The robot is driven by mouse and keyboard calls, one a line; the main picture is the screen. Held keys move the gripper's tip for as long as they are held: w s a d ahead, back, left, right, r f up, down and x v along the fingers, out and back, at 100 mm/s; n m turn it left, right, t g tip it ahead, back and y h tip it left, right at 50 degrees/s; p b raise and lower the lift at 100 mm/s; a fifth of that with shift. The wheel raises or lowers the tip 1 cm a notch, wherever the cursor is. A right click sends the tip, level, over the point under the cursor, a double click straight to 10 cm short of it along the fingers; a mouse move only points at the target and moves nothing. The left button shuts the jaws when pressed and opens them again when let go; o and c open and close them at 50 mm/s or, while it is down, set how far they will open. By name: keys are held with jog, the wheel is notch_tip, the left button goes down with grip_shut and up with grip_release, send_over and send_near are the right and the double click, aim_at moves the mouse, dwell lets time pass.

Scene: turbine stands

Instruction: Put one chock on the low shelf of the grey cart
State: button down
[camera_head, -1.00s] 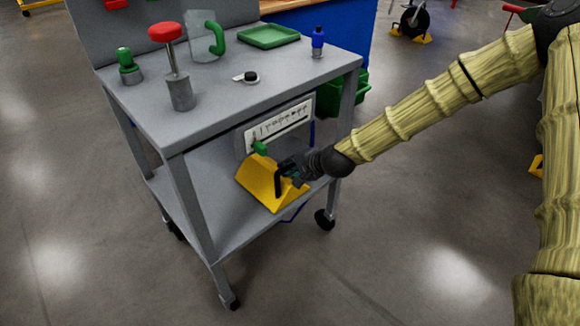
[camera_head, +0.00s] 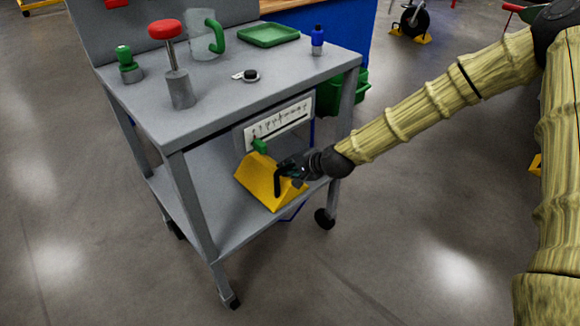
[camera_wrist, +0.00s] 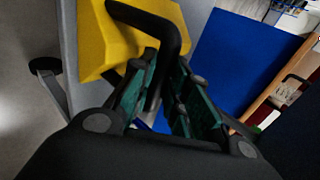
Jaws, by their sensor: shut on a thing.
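The grey cart (camera_head: 157,120) stands left of centre in the head view, with its low shelf (camera_head: 213,205) under the top. A yellow chock (camera_head: 262,182) with a black handle is at the right side of the low shelf, either on it or just over it; I cannot tell which. My gripper (camera_head: 283,172) reaches in from the right and is shut on the chock's handle. In the wrist view the handle (camera_wrist: 172,30) runs down between the fingers (camera_wrist: 160,92), with the yellow chock (camera_wrist: 108,40) beyond.
The cart top holds a red-knobbed tool (camera_head: 176,75), a green-capped item (camera_head: 128,66), a small blue bottle (camera_head: 317,41) and a green tray (camera_head: 268,35). A white gauge panel (camera_head: 280,124) is behind the chock. The shelf's left part is clear. Another yellow chock (camera_head: 415,37) is by a far wheel.

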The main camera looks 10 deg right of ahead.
jog(key=shift+s+d+f, duration=0.1)
jog(key=shift+s+f, duration=0.1)
jog(key=shift+f, duration=0.35)
jog(key=c, duration=1.7)
grip_release()
jog(key=o, duration=0.3)
jog(key=shift+w+f, duration=0.1)
jog(key=shift+f, duration=0.1)
jog(key=shift+o, duration=1.3)
jog(key=shift+r, duration=0.2)
jog(key=shift+w, duration=0.1)
jog(key=shift+r, duration=0.15)
jog(key=shift+s+d+r+p, duration=0.1)
jog(key=shift+s+r+p, duration=0.15)
jog(key=shift+r+p, duration=0.15)
jog(key=p+v, duration=0.3)
jog(key=v, duration=0.3)
jog(key=shift+p, duration=0.35)
